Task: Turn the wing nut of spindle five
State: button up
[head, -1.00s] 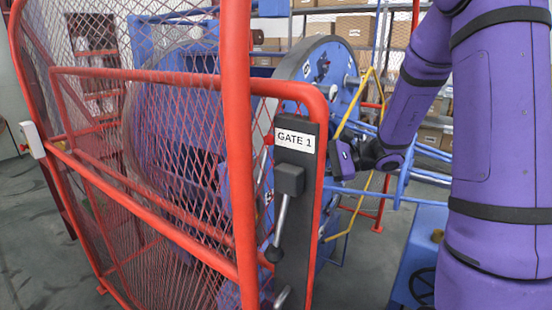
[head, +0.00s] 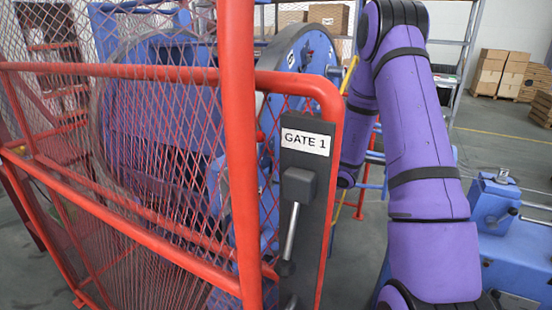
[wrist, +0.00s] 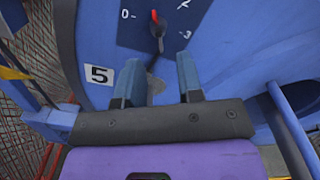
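In the wrist view, my gripper (wrist: 159,64) has its two fingers spread apart, pointing at the blue disc (wrist: 222,62). A white plate with the number 5 (wrist: 99,75) is left of the fingers. Beyond the fingertips is a dark dial plate (wrist: 133,30) with 0, 2 and 3 marks and a red-tipped pointer (wrist: 156,22). A small dark shape lies between the fingers; I cannot tell whether it is the wing nut or a shadow. In the head view the blue disc (head: 296,62) shows behind the gate, and my gripper is hidden.
The red mesh gate (head: 130,72) with its GATE 1 post (head: 305,180) and handle (head: 290,235) stands close in front. Blue machinery (head: 520,235) is at the right. Blue bars (wrist: 292,125) run beside my gripper. Open floor and stacked boxes (head: 500,72) lie behind.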

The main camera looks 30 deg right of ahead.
jog(key=shift+x, duration=2.7)
jog(key=shift+c, duration=0.2)
grip_shut()
